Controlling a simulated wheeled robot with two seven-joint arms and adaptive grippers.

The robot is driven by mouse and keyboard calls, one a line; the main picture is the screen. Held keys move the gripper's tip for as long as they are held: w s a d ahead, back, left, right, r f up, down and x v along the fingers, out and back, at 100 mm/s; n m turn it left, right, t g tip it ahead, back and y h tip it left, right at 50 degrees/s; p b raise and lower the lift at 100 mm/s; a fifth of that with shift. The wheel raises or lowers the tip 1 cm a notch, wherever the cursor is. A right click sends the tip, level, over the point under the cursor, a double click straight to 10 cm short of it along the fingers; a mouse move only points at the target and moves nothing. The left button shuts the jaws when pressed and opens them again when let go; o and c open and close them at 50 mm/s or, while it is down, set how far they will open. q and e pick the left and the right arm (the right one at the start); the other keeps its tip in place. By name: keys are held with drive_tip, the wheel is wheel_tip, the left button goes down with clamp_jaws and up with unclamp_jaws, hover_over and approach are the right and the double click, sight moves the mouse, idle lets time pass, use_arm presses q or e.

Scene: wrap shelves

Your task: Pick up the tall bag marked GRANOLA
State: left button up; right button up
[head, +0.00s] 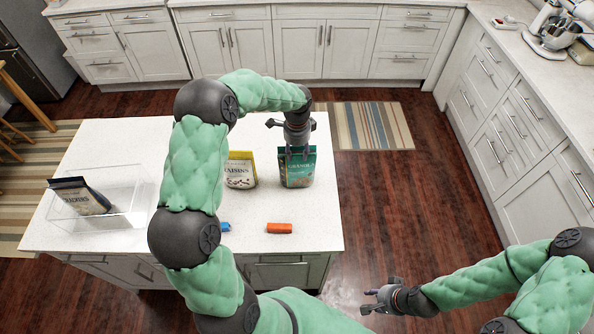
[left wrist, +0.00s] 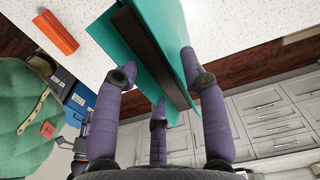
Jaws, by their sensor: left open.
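The tall teal bag marked GRANOLA (head: 298,172) stands upright on the white island near its right side. My left gripper (head: 297,150) is right at the bag's top edge, pointing down, and covers part of that edge. In the left wrist view, the teal bag (left wrist: 115,55) with its dark top strip lies between the spread fingers of the left gripper (left wrist: 160,85). The fingers are open; whether any fingertip touches the bag is hard to tell. My right gripper (head: 372,300) is open and empty, low beyond the island's front right corner.
A yellow-topped RAISINS bag (head: 241,172) stands close left of the granola. A clear bin (head: 125,205) holding a dark CRACKERS bag (head: 80,196) is at the island's left. Orange (head: 279,228) and blue (head: 224,226) blocks lie near the front edge.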

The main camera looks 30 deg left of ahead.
use_arm(q)
drive_tip(key=shift+c, duration=0.3)
clamp_jaws()
drive_tip(key=shift+r, duration=0.15)
